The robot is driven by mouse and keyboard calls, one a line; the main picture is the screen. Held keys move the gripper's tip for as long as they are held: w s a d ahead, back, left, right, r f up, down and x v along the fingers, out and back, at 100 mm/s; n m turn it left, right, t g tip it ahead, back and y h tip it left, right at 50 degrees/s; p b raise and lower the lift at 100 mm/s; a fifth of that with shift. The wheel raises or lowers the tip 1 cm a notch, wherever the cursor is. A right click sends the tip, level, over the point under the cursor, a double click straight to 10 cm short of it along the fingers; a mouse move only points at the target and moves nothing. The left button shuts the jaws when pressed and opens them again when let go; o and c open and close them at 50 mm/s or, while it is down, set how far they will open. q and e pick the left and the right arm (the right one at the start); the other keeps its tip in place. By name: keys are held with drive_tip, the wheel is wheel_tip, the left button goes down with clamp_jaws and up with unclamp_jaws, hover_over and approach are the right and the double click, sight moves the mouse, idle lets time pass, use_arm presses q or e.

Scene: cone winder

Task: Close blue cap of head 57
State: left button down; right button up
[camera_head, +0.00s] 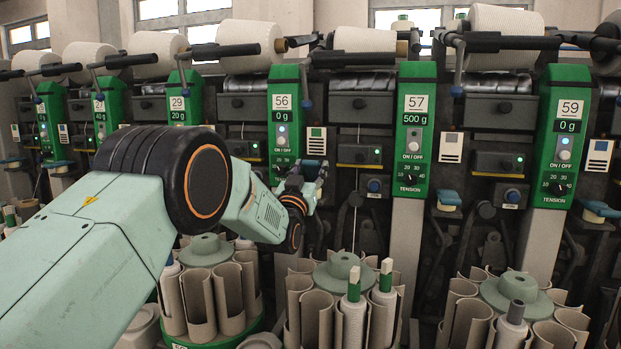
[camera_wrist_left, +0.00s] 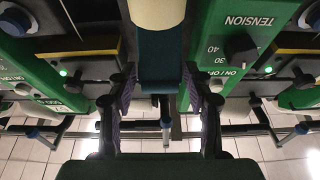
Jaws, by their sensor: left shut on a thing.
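My right gripper is not in view.
The panels of head 56 (camera_head: 283,125) and head 59 (camera_head: 562,135) stand either side. Another blue cap (camera_head: 448,198) is right of the head 57 panel. Below my gripper, a round magazine (camera_head: 338,270) holds upright tubes and bobbins. White yarn cones (camera_head: 365,40) line the top.

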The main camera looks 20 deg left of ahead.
sight(312, 169)
use_arm(q)
drive_tip(key=shift+s+f+t+b, duration=0.25)
drive_tip(key=shift+f+t+b, duration=0.4)
drive_tip(key=shift+b, duration=0.65)
drive_tip(key=shift+r, duration=0.1)
drive_tip(key=c, duration=0.9)
unclamp_jaws()
drive_tip(key=shift+o, duration=0.2)
drive_tip(key=shift+w, duration=0.2)
drive_tip(key=shift+s, duration=0.15)
drive_tip(key=shift+s, duration=0.15)
drive_tip(key=v, duration=0.2)
drive_tip(key=shift+s+f, duration=0.2)
drive_tip(key=shift+f, duration=0.25)
drive_tip(key=s, duration=1.2)
